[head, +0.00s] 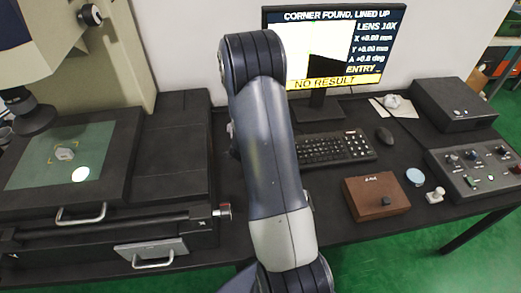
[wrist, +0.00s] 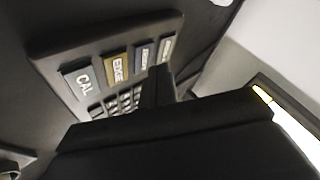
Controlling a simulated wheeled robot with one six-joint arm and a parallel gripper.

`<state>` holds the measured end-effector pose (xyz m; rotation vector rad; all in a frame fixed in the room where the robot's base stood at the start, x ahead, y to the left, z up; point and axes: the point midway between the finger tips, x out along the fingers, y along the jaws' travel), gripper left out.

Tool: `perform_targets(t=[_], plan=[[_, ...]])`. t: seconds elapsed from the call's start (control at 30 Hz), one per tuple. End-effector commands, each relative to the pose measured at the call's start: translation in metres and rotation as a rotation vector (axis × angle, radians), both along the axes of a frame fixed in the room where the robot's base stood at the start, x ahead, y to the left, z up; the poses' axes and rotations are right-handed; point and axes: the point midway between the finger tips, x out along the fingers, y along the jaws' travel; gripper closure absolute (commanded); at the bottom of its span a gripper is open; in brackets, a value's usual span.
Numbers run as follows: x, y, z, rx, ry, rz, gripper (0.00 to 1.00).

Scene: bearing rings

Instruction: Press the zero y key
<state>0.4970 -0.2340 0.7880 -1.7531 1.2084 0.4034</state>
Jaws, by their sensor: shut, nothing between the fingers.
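In the wrist view a dark keypad (wrist: 72,50) carries a row of large coloured keys: a grey-blue CAL key (wrist: 84,81), a yellow-brown EDGE key (wrist: 116,65), and two more whose small labels I cannot read for certain. Smaller keys (wrist: 122,101) sit below them, partly hidden by my gripper. I cannot pick out a zero y label. My gripper (wrist: 160,78) is shut and empty, its tip over the keypad close to the labelled row; I cannot tell if it touches. In the head view my arm hides it. The monitor (head: 330,45) reads Y +0.00 mm and NO RESULT.
A keyboard (head: 330,149) and a mouse (head: 385,136) lie right of my arm. A brown box (head: 376,198) and a control box (head: 474,172) stand further right. The measuring microscope's stage (head: 110,135) fills the left.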

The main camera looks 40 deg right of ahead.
Motion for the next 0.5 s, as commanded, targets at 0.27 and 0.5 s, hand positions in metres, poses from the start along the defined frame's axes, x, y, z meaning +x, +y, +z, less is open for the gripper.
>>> perform_targets(t=[0.27,0.5], plan=[[0.000,0.000,0.002,0.000,0.000,0.000,1.00],[0.000,0.000,0.013,0.000,-0.001,-0.001,1.00]])
